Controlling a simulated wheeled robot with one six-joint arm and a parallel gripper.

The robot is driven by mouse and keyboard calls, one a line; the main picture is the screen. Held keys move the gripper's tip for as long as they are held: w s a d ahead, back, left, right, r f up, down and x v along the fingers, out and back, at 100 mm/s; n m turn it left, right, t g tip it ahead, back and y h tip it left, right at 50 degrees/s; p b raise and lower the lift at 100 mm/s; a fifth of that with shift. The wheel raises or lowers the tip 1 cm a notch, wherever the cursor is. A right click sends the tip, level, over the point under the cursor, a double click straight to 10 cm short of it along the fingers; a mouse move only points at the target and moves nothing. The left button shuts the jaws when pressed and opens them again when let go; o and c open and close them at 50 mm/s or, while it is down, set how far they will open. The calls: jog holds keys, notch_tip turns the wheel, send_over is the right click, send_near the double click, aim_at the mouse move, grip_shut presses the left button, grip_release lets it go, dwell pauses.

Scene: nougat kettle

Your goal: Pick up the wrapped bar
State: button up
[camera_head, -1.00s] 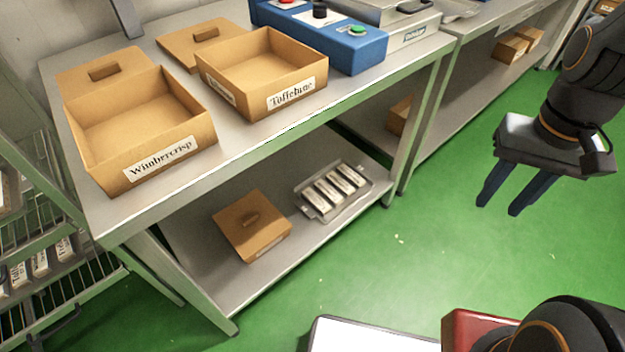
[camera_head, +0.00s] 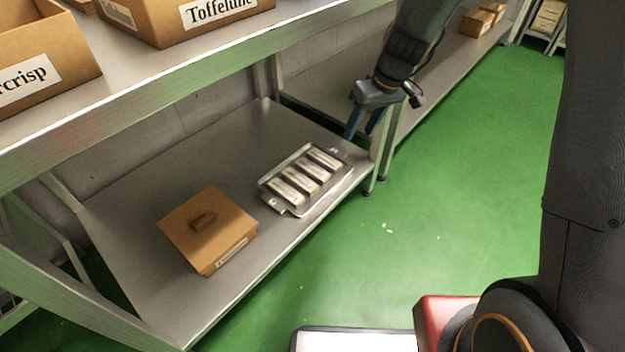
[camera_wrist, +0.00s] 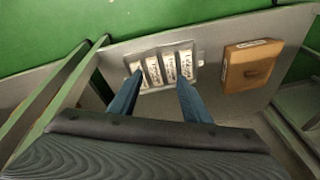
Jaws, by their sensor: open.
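Several wrapped bars (camera_head: 307,177) with pale wrappers and labels lie side by side in a metal tray (camera_head: 269,183) on the lower shelf. In the wrist view the bars (camera_wrist: 169,68) and the tray (camera_wrist: 200,56) lie beyond the fingertips. My gripper (camera_head: 360,133) is open and empty, off the right end of the tray and above shelf level, near the table's corner leg. In the wrist view its two blue fingers (camera_wrist: 158,80) stand apart and overlap the bars in the picture. I cannot tell which single bar is meant.
A lidded cardboard box (camera_head: 208,225) sits left of the tray; it also shows in the wrist view (camera_wrist: 250,66). The upper tabletop (camera_head: 130,110), holding open boxes such as the Toffelune box (camera_head: 165,22), overhangs the shelf. Table legs (camera_head: 385,150) stand close to my gripper.

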aim_at(312, 168)
jog(key=w+a+f+n+b, duration=0.1)
jog(key=w+a+f+b, duration=0.2)
jog(key=f, duration=0.5)
jog(key=w+a+f+n+b, duration=0.1)
jog(key=w+a+f+b, duration=0.3)
jog(key=f, duration=0.5)
jog(key=w+a+f+n+t+y+b, duration=0.1)
jog(key=w+a+f+n+b, duration=0.1)
jog(key=w+a+f+b, duration=0.2)
jog(key=shift+w+a+f+b, duration=0.1)
jog(key=shift+w+f+b, duration=0.1)
jog(key=shift+w+f, duration=0.45)
jog(key=shift+w+d+f+b, duration=0.1)
jog(key=shift+w+f+b, duration=0.2)
jog(key=shift+f, duration=0.5)
jog(key=shift+w+a+f+b, duration=0.1)
jog(key=shift+w+f, duration=0.45)
jog(key=shift+f, duration=0.2)
jog(key=x, duration=0.1)
jog(key=b+x, duration=0.1)
jog(key=x, duration=0.1)
jog(key=b+x, duration=0.1)
jog(key=shift+s+f, duration=0.25)
jog(key=shift+f, duration=0.05)
jog(key=shift+w+a+f+b, duration=0.15)
jog(key=shift+a+f+b, duration=0.05)
jog(key=shift+f+b, duration=0.2)
jog(key=c, duration=0.9)
